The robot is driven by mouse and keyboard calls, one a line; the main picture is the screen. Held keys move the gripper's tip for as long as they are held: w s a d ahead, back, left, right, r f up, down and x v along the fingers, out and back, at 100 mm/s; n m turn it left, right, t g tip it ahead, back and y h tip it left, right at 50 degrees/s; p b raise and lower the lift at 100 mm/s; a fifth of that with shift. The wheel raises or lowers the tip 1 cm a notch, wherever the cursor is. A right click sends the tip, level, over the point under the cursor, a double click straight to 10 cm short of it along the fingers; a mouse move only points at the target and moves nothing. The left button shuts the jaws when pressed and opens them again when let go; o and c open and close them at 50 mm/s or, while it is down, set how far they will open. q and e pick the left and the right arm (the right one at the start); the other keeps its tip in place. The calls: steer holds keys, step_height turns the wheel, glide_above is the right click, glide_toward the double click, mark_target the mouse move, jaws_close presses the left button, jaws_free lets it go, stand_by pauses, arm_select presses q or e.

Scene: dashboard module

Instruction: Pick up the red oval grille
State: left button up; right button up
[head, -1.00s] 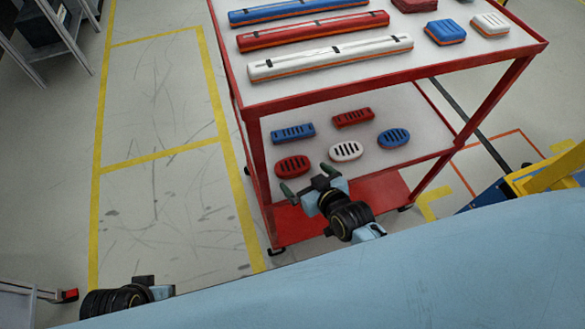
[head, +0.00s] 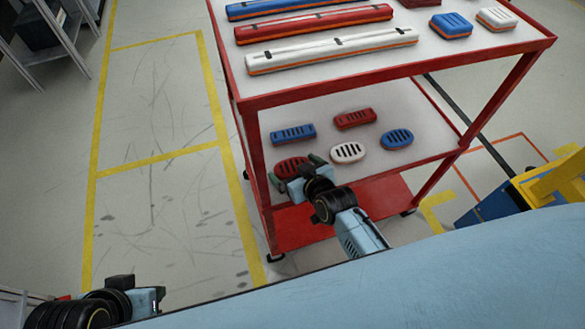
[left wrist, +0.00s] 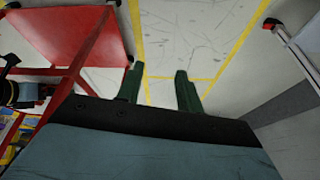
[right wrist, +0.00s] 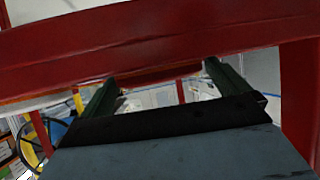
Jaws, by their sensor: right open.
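The red oval grille (head: 291,164) lies at the front left of the cart's lower shelf in the head view. My right gripper (head: 296,171) is open around or just in front of it, and partly hides it. I cannot tell whether they touch. My left gripper (left wrist: 160,88) is open and empty over the floor in the left wrist view.
On the lower shelf (head: 420,115) also lie a white oval grille (head: 348,152), a blue oval grille (head: 397,139), a blue rectangular grille (head: 293,133) and a red rectangular one (head: 355,119). The cart's top shelf (head: 400,75) and red posts surround this space. Floor to the left is clear.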

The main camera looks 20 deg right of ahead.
steer(key=c, duration=0.8)
steer(key=shift+o, duration=0.2)
